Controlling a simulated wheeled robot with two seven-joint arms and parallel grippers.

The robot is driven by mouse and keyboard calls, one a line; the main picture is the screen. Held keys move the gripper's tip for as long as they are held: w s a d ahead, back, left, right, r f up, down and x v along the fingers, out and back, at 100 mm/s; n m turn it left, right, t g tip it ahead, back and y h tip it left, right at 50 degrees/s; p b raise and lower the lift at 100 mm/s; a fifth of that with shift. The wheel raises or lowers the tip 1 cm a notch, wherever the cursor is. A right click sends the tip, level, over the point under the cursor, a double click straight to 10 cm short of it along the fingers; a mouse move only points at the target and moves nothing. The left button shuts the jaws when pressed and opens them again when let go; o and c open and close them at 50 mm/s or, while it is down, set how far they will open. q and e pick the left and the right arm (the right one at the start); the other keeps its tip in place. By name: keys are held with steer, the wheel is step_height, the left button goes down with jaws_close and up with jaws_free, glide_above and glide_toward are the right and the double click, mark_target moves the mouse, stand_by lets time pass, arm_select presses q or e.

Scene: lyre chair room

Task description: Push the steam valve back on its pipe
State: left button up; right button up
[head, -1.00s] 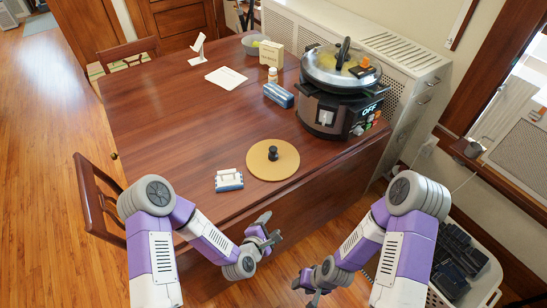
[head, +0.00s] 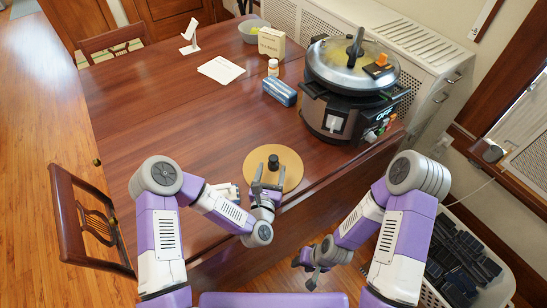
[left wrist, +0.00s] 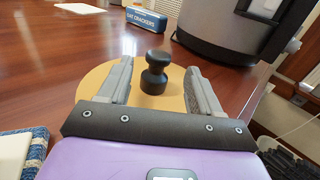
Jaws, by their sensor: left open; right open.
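A small black knob-shaped piece (head: 273,161), apparently the steam valve, stands upright on a round tan mat (head: 292,162) near the table's front edge. It also shows in the left wrist view (left wrist: 154,74). My left gripper (head: 270,174) is open and empty; its fingers point at the piece, one on each side, and I see no contact. The cooker (head: 330,117) stands farther right, with a glass lid (head: 335,62) carrying a black handle and an orange part (head: 381,62). I cannot make out the pipe. My right gripper (head: 306,268) is open and empty, low before the table.
A white and blue item (left wrist: 20,150) lies left of the mat, partly hidden by my left arm in the head view. A blue box (head: 280,91), a bottle (head: 273,67) and a beige box (head: 271,42) stand left of the cooker.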

mark_target(272, 163)
arm_select(q)
steer(key=shift+w+d+b, duration=0.2)
steer(key=shift+w+b, duration=0.05)
steer(key=shift+w, duration=1.05)
steer(key=shift+w+d+b, duration=0.15)
steer(key=shift+w+b, duration=0.05)
steer(key=shift+w, duration=1.1)
steer(key=c, duration=1.1)
